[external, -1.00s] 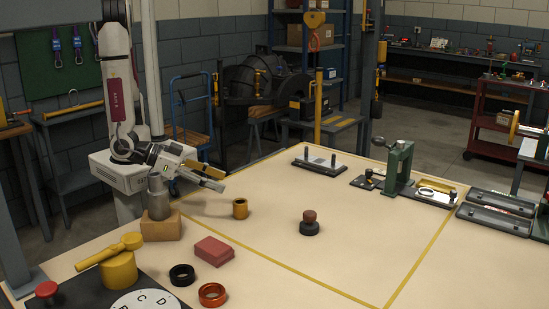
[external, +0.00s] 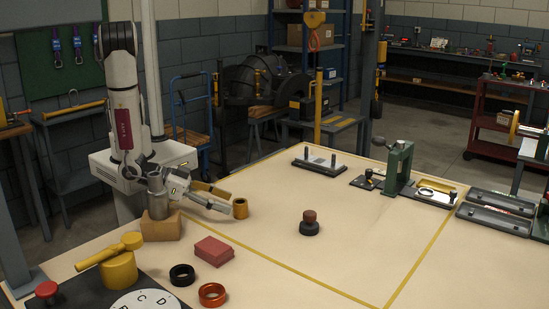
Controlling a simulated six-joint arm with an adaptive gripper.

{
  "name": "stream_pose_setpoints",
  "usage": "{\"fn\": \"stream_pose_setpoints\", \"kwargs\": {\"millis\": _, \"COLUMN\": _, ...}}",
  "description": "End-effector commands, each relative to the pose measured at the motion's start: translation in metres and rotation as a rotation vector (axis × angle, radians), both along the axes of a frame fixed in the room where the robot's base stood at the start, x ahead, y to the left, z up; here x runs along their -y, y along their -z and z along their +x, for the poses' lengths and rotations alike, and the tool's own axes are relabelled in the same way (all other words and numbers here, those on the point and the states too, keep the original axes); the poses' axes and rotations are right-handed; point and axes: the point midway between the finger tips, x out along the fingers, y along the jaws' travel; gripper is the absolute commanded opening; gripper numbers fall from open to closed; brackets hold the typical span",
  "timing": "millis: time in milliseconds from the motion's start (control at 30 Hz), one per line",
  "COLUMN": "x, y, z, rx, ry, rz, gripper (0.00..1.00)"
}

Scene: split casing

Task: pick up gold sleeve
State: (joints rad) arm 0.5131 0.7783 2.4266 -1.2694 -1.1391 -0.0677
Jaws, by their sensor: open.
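The gold sleeve (external: 240,209) is a short, hollow gold cylinder standing upright on the beige table, left of the middle. My gripper (external: 228,200) is low and level beside it, reaching in from the left. Its two fingers are spread apart. One finger passes behind the sleeve's left side and the other ends at its near left side. I cannot tell whether either finger touches the sleeve.
A grey cylinder (external: 157,197) on a tan block (external: 160,228) stands close left of my gripper. A red block (external: 214,251), a black ring (external: 182,274) and an orange ring (external: 212,294) lie nearer. A dark knob-like piece (external: 309,226) stands to the right, with clear table between.

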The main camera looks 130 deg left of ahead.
Motion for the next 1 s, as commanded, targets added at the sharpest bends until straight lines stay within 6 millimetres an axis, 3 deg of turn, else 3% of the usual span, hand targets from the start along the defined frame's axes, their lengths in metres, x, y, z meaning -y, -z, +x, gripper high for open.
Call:
{"fn": "stream_pose_setpoints", "kwargs": {"millis": 667, "x": -0.008, "y": 0.005, "z": 0.008, "rx": 0.0, "ry": -0.001, "rz": 0.0, "gripper": 0.5}}
{"fn": "stream_pose_setpoints", "kwargs": {"millis": 1000, "x": -0.026, "y": 0.017, "z": 0.025, "rx": -0.002, "ry": -0.003, "rz": 0.0, "gripper": 0.5}}
